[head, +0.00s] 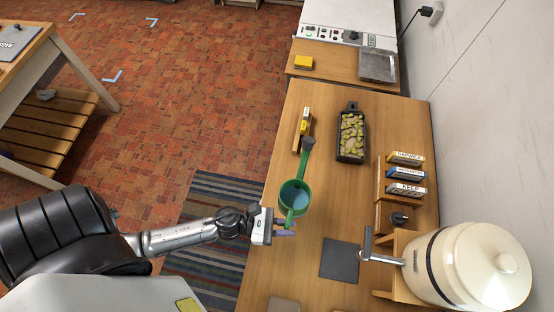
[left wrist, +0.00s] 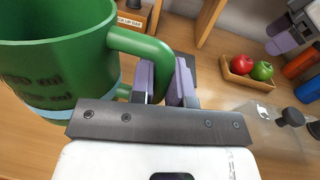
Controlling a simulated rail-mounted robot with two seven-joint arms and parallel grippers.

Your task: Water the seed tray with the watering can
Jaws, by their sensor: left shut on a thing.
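The green watering can (head: 303,186) is above the wooden counter near its left edge, with blue water visible in its open top. Its long spout points away toward the back of the counter and ends in a dark rose (head: 308,143). My left gripper (head: 284,228) is shut on the can's handle; in the left wrist view its purple finger pads (left wrist: 167,80) close around the green handle, with the can body (left wrist: 62,70) at left. The black seed tray (head: 350,158), filled with yellow-green and brown lumps, lies farther back and to the right of the rose.
A cream dispenser (head: 470,265) with a metal tap stands at front right, a dark square mat (head: 339,260) beside it. Labelled boxes (head: 405,173) stand right of the tray. A small wooden holder (head: 301,128) is near the rose. The left wrist view shows a fruit tray (left wrist: 247,79).

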